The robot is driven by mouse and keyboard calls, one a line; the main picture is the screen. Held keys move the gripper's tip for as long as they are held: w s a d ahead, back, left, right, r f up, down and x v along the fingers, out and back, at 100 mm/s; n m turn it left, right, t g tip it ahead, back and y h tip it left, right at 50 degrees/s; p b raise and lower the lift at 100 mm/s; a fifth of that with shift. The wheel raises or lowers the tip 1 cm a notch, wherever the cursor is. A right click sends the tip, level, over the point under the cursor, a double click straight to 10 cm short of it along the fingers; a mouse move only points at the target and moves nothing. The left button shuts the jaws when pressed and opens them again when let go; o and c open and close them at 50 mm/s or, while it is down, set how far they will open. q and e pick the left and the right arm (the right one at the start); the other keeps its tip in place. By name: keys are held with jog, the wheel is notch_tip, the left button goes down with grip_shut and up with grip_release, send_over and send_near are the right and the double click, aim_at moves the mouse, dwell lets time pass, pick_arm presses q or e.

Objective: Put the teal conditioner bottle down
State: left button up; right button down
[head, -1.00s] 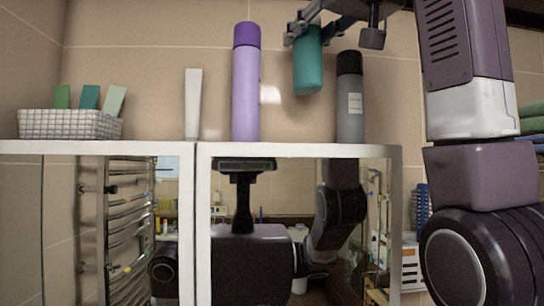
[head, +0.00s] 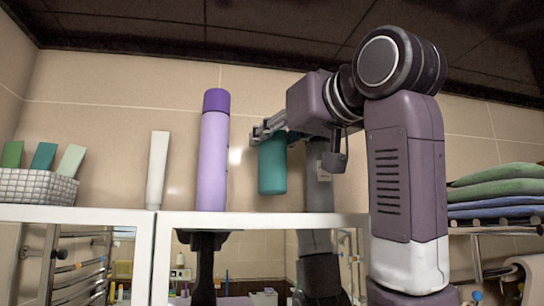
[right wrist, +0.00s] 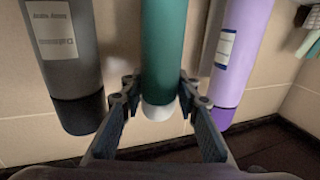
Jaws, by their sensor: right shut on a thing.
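The teal conditioner bottle (head: 272,165) hangs upright in my right gripper (head: 268,131), which is shut on its upper part. Its lower end shows a small gap above the white cabinet top (head: 262,220). It is between the purple bottle (head: 213,160) and the grey bottle (head: 318,185), apart from both. The grey bottle is partly hidden behind my right arm. In the right wrist view the teal bottle (right wrist: 164,45) sits between my fingers, with the grey bottle (right wrist: 65,45) to the left and the purple bottle (right wrist: 243,50) to the right. My left gripper is not in view.
A white tube (head: 157,170) stands left of the purple bottle. A woven basket (head: 35,188) with several small packs is at far left. Folded towels (head: 500,190) lie on a rack at right. The tiled wall (head: 120,85) is close behind the bottles. Mirrored fronts are below.

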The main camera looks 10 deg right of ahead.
aim_at(272, 195)
notch_tip(272, 195, down, 2)
jog(key=shift+a+f, duration=0.1)
jog(key=shift+f, duration=0.5)
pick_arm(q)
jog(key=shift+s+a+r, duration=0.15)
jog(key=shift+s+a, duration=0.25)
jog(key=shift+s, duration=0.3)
pick_arm(e)
jog(key=shift+f, duration=0.15)
jog(key=c, duration=1.5)
grip_release()
jog(key=shift+o, duration=0.2)
